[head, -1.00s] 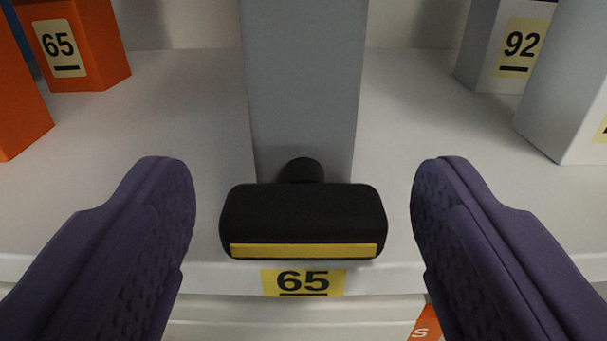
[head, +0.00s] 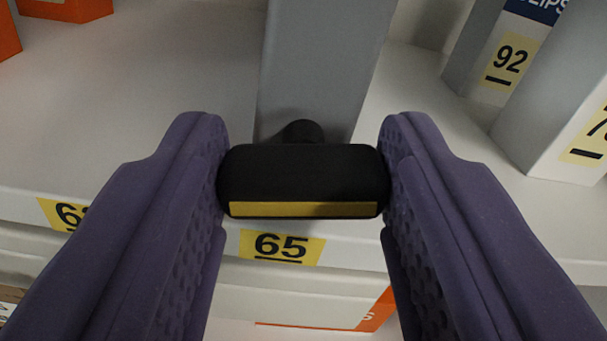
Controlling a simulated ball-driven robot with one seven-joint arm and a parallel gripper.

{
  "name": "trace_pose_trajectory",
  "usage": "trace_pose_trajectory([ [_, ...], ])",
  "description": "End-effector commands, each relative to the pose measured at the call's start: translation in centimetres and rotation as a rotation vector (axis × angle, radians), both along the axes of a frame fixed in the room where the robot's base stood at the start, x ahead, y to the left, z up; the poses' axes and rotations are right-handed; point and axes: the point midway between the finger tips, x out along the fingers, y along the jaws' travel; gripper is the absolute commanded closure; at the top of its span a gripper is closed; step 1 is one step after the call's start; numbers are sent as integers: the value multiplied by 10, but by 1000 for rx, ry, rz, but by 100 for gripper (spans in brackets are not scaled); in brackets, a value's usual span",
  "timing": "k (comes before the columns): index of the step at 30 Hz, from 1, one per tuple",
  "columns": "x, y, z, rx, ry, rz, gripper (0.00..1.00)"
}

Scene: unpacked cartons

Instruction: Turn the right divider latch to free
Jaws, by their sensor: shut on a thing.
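The latch (head: 303,172) is a black bar-shaped handle with a yellow stripe along its lower front edge. It sits on a short black stem at the foot of the grey divider (head: 318,70), near the shelf's front edge. In this view the bar lies level across the picture. My gripper (head: 304,175) is shut on the latch, one purple ridged finger against each end of the bar. The fingers hide the bar's two end faces.
The white shelf (head: 130,130) is bare left of the divider. Grey cartons, one labelled 92 (head: 508,62), stand at the right. Orange cartons (head: 70,8) stand at the upper left. A yellow 65 label (head: 282,247) is on the shelf edge below the latch.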

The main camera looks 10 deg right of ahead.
Motion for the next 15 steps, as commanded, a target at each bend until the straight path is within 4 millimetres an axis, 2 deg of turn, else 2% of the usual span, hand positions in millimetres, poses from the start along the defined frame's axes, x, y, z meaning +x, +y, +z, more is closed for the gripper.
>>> trace_pose_trajectory([
  [15,-1,2,-2,-480,2,1,84],
])
